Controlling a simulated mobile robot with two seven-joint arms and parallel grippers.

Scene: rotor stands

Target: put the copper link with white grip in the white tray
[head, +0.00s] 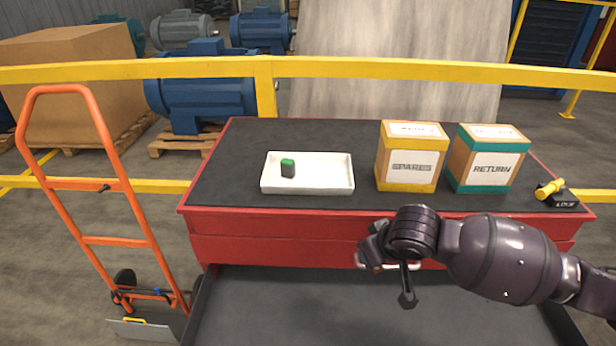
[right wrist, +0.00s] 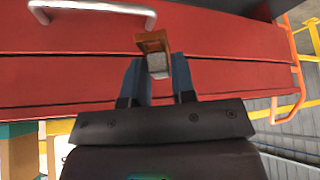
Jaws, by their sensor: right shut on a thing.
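The copper link with white grip (right wrist: 152,42) is between the two fingers of my right gripper (right wrist: 158,75) in the right wrist view. Its copper end points away from the palm, and its pale grip lies between the fingertips. In the head view my right gripper (head: 372,252) is in front of the red bench's drawers, below the top; the link is mostly hidden there. The white tray (head: 310,188) stands on the bench top, up and to the left of this gripper. A green-topped dark block (head: 288,169) stands in the tray. My left gripper is out of view.
The dark bench top (head: 345,137) also holds a SPARES box (head: 407,168), a RETURN box (head: 480,172) and a yellow-and-black lock device (head: 556,194) at the right. A drawer handle (right wrist: 95,6) is near the link. An orange hand truck (head: 98,240) stands left.

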